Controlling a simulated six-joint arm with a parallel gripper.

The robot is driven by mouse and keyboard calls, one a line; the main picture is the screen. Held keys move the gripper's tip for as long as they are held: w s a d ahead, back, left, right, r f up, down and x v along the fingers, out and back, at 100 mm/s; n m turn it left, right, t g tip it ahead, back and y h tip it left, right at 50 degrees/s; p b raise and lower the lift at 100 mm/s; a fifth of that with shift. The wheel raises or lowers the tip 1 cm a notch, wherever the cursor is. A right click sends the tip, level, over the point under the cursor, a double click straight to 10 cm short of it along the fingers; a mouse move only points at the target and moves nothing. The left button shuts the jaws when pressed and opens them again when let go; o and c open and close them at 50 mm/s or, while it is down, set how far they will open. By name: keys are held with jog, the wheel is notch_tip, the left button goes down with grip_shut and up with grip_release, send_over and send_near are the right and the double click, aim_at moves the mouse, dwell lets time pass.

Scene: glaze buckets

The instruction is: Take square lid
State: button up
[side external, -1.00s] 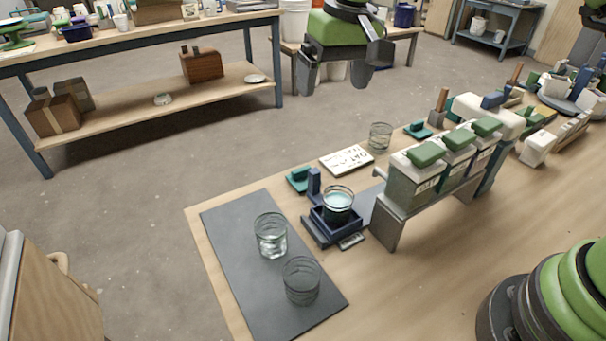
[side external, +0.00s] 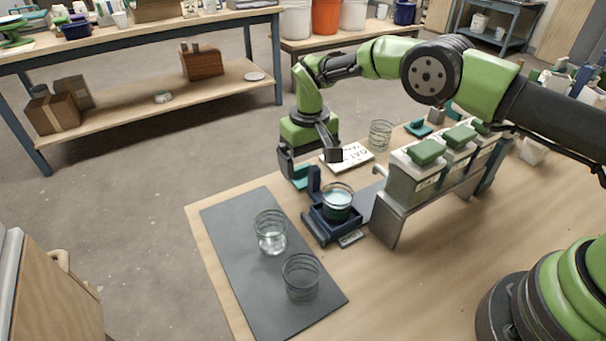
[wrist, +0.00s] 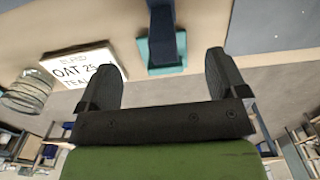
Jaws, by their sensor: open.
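A teal square lid (side external: 300,171) lies on the table behind the dark blue scale, partly hidden by my gripper (side external: 308,163). In the wrist view the lid (wrist: 156,56) shows between and just beyond the fingertips, with the scale's blue post (wrist: 166,25) overlapping it. My gripper (wrist: 161,66) is open and empty. Its fingers straddle the lid in the wrist view; I cannot tell the exact height gap.
A glass with teal liquid (side external: 338,199) stands on the scale (side external: 320,233), close to my gripper. A lettered card (side external: 350,157) and a clear jar (side external: 380,134) are to the right. Two jars (side external: 271,238) (side external: 301,283) stand on the dark mat (side external: 225,215). Green-lidded buckets (side external: 408,183) stand on a raised rack.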

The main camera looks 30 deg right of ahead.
aim_at(304, 174)
jog(key=shift+w+a+f, duration=0.1)
jog(key=shift+w+f, duration=0.1)
jog(key=shift+f, duration=1.85)
jog(key=c, duration=1)
